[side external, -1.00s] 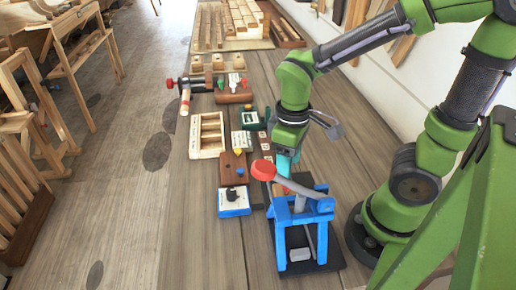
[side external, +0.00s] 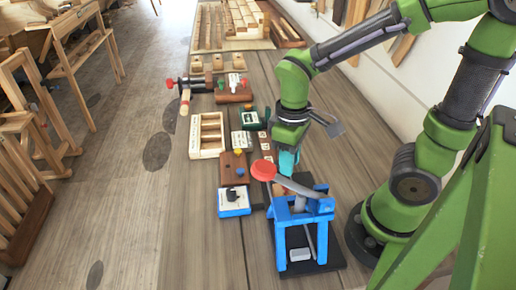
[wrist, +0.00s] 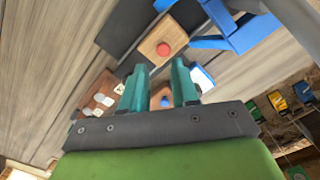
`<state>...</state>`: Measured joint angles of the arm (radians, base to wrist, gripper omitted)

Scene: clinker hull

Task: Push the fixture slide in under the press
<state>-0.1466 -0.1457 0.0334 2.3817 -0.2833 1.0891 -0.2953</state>
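The blue press (side external: 300,215) stands on a dark base at the front of the bench, with a red-knobbed lever (side external: 264,170) over it. Part of its blue frame shows in the wrist view (wrist: 245,30). A wooden block with a red round top (wrist: 160,40), which looks like the fixture slide, sits on a dark strip (wrist: 125,25) beside the press frame, outside it. In the side view it is mostly hidden behind the lever. My gripper (wrist: 158,75) has teal fingers apart with nothing gripped. In the side view my gripper (side external: 287,162) is just behind the press.
To the left stand a white-and-blue box (side external: 234,202), a brown block with a yellow knob (side external: 233,168) and a wooden tray (side external: 207,135). A red-handled clamp (side external: 185,83) lies farther back.

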